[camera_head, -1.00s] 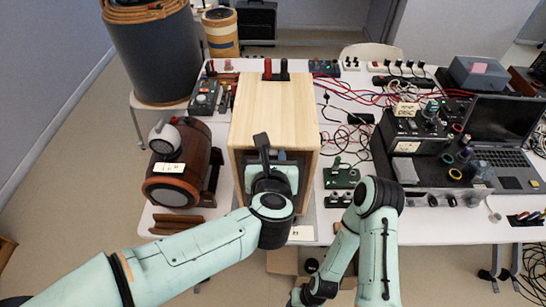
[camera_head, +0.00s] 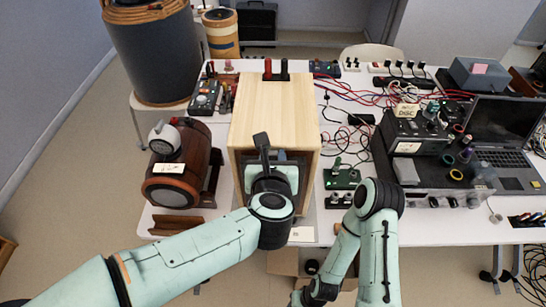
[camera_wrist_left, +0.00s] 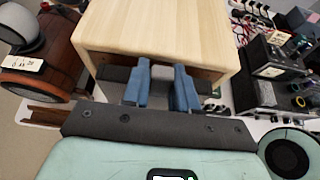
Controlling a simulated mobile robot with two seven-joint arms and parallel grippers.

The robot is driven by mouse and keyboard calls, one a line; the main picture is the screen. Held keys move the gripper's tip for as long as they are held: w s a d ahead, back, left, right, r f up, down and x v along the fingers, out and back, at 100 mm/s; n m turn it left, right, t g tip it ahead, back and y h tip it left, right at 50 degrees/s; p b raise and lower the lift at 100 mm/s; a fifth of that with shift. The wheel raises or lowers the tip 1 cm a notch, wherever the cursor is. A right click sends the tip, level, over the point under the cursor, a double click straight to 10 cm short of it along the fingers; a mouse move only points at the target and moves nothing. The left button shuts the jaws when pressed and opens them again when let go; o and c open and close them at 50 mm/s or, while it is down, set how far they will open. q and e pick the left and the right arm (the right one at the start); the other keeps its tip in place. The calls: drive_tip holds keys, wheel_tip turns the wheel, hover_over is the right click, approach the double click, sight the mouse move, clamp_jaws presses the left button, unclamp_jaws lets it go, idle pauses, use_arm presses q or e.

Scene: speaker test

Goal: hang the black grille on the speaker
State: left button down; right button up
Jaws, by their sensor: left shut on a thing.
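The speaker (camera_head: 272,112) is a pale wooden box at the middle of the table, its open front towards me; it fills the top middle of the left wrist view (camera_wrist_left: 150,32). My left gripper (camera_head: 262,150) is at this front. In the left wrist view its two blue fingers (camera_wrist_left: 164,82) are shut on a dark panel, which I take for the black grille (camera_wrist_left: 115,74). The panel lies across the speaker's front, just below the top edge. My gripper hides much of it, and I cannot tell whether it touches the speaker.
A brown barrel-shaped device (camera_head: 178,170) stands close left of the speaker. A green circuit board (camera_head: 341,178) and loose cables (camera_head: 347,140) lie to the right. Black equipment (camera_head: 415,135) and a laptop (camera_head: 505,130) stand further right. A small white label (camera_head: 301,234) lies at the front edge.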

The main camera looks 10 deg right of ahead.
use_arm(q)
drive_tip(key=shift+w+d, duration=0.15)
drive_tip(key=shift+w, duration=0.4)
idle(0.9)
use_arm(e)
drive_tip(key=shift+s+f, duration=0.2)
drive_tip(key=shift+f, duration=0.05)
idle(0.5)
use_arm(q)
drive_tip(key=shift+f+b, duration=0.65)
drive_tip(key=shift+b, duration=0.2)
use_arm(e)
drive_tip(key=shift+s+f, duration=0.45)
drive_tip(key=shift+f, duration=0.3)
idle(0.7)
use_arm(q)
drive_tip(key=c, duration=0.8)
unclamp_jaws()
drive_tip(key=v, duration=1.3)
drive_tip(key=shift+s+b, duration=0.25)
drive_tip(key=shift+b, duration=0.05)
use_arm(e)
drive_tip(key=shift+s+f, duration=0.15)
drive_tip(key=shift+f, duration=0.2)
drive_tip(key=shift+s, duration=0.1)
